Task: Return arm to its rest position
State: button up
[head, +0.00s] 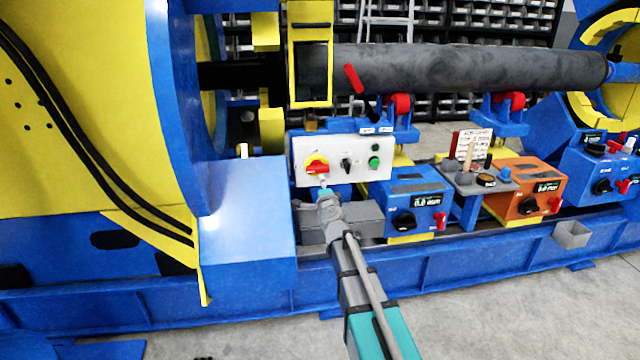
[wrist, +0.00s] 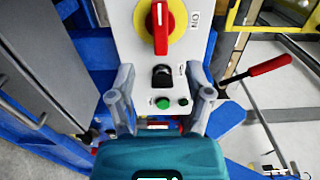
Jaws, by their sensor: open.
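My gripper (head: 323,190) is at the lower edge of a white control panel (head: 342,158) in the head view, just below its red and yellow rotary switch (head: 317,165). In the wrist view the two fingers of my gripper (wrist: 158,80) are spread apart, with nothing held between them. The panel (wrist: 188,50) lies beyond the fingers there. The red and yellow switch is at the top, with a black selector (wrist: 161,76) and a green button (wrist: 163,103) between the fingers. I cannot tell whether a fingertip touches the panel.
A red-tipped lever (wrist: 268,66) stands right of the panel in the wrist view. A grey cylinder (head: 450,68) spans the back. A blue box (head: 410,203) and an orange box (head: 525,190) stand right of my arm. A blue housing (head: 245,225) is at left. The front floor is clear.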

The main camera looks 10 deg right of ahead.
jog(key=shift+s, duration=0.25)
dwell(0.3)
jog(key=s+a+f+n+g+y, duration=0.3)
jog(key=s+a+f+n+g, duration=0.1)
jog(key=s+f+n, duration=0.25)
jog(key=s+a+f+n+g+y, duration=0.3)
jog(key=s+a+f+n+g, duration=0.15)
jog(key=s+n, duration=0.3)
jog(key=s+d+f+n+g+h, duration=0.1)
jog(key=s+d+f+g+h, duration=0.15)
jog(key=s, duration=0.45)
jog(key=s+d+f+n+g+h, duration=0.2)
jog(key=s+d+g, duration=0.15)
jog(key=s, duration=0.25)
jog(key=s+d+f+n+g+h, duration=0.1)
jog(key=s+d+f+g+h, duration=0.2)
jog(key=s, duration=0.4)
notch_tip(320, 180, up, 30)
jog(key=y+p, duration=0.1)
jog(key=p, duration=2.9)
jog(key=shift+w, duration=0.35)
jog(key=shift+a+g+y, duration=0.1)
jog(key=shift+g+y, duration=0.15)
